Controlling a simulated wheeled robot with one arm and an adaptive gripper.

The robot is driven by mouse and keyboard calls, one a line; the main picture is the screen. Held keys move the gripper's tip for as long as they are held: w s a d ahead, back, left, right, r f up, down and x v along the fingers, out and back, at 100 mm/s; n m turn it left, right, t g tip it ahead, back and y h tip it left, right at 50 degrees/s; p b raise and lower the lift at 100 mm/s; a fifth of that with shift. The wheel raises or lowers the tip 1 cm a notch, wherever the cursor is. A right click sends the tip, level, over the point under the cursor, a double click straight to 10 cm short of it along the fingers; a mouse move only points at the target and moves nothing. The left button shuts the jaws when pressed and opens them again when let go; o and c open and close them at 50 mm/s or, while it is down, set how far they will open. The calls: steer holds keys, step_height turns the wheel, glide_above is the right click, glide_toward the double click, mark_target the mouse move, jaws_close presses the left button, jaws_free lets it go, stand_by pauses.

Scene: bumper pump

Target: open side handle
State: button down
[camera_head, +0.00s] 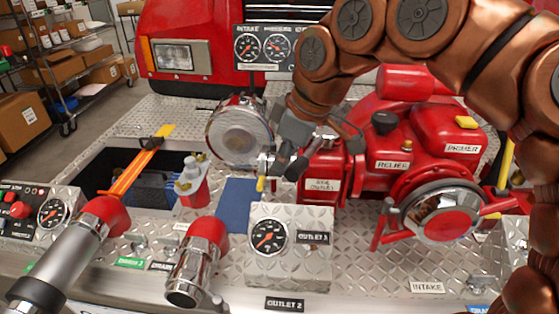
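My gripper (275,163) is at the end of my copper-coloured arm, near the middle of the view. It points down and left, beside the left end of the red pump body (420,130). A small silver fitting with a yellow tip (261,184) is at the fingertips and may be the side handle. The fingers partly hide it, and I cannot tell whether they touch or grip it. Whether the fingers are open or shut is unclear.
A round silver cap (238,134) stands just left of my gripper. In front is a gauge block (289,245). Red-and-chrome nozzles (198,258) and an open recess (105,180) lie to the left. A panel with two gauges (265,47) stands behind. A blue patch (238,197) lies on the deck.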

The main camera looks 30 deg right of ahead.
step_height(320, 180, up, 10)
steer(key=shift+r, duration=0.2)
stand_by(0.8)
steer(key=shift+w+a, duration=0.1)
